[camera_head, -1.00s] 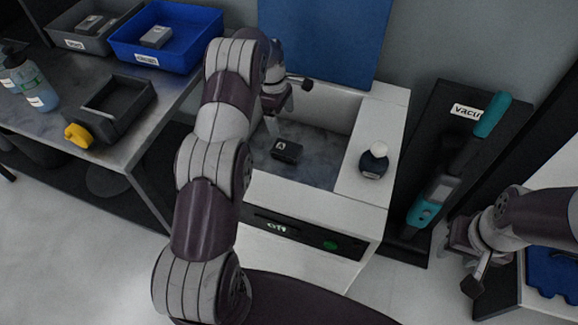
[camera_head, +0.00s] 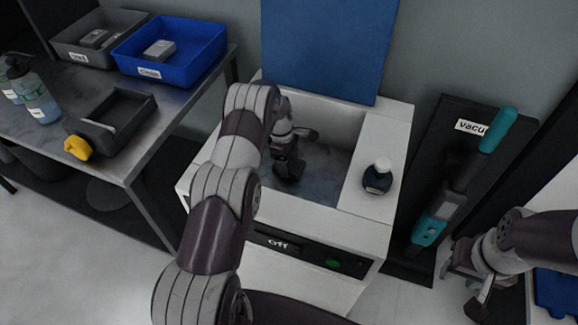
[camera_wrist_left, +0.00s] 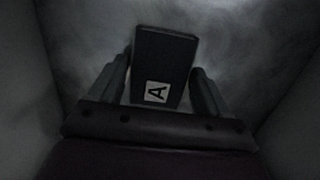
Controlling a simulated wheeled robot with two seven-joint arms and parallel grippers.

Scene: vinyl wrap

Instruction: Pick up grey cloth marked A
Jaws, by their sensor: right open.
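The dark grey block-shaped cloth marked A (camera_wrist_left: 165,60) lies on the mottled floor of the white basin, its white A label facing up in the left wrist view. My left gripper (camera_wrist_left: 161,72) is down in the basin with one finger on each side of the cloth. The fingers look open, with narrow gaps beside the cloth. In the head view my left gripper (camera_head: 288,168) largely blends with the dark cloth, so contact cannot be told there. My right gripper (camera_head: 470,280) is open and empty at the right, away from the basin.
The white basin rim (camera_head: 335,215) surrounds my left gripper. A metal table (camera_head: 150,150) at left holds a blue bin (camera_head: 205,65), grey bin, black tray and bottles. A teal vacuum (camera_head: 430,230) stands at right.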

